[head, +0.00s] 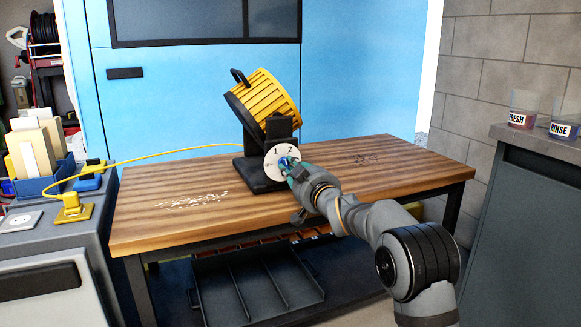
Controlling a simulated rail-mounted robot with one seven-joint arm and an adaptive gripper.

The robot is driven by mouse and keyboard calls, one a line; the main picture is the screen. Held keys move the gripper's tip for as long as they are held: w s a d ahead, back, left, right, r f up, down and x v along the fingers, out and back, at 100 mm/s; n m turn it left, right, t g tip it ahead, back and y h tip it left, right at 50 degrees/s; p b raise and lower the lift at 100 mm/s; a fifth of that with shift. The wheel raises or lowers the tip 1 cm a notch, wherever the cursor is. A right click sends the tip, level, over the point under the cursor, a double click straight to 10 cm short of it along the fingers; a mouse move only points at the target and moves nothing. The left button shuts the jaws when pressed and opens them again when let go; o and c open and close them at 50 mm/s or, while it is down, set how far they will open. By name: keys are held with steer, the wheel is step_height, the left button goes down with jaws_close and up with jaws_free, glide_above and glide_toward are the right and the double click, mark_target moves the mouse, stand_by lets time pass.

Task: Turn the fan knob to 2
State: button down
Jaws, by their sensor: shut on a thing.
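A yellow fan (266,103) with a black stand (258,178) sits on the wooden table, its drum tilted. A round white dial (273,150) on its front carries the marks 1 and 2 near the top; a mark at its left is too small to read. The blue knob (284,162) is at the dial's lower right, mostly hidden by the fingers. My gripper (289,166) reaches in from the lower right and is shut on the knob. Which mark the knob points to cannot be told.
The wooden table (150,222) has pale scraps on its left and dark bits at the back right. A yellow cord (150,155) runs from the fan to a yellow plug (72,208) on the left cabinet. Cups marked FRESH (522,110) and RINSE (563,118) stand on the right counter.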

steer(key=m, duration=0.3)
steer(key=shift+f+m, duration=0.1)
steer(key=shift+m, duration=0.3)
steer(key=shift+f+m, duration=0.15)
steer(key=shift+m, duration=2.05)
steer(key=c, duration=1.7)
jaws_free()
steer(key=shift+o, duration=0.2)
steer(key=v, duration=1.2)
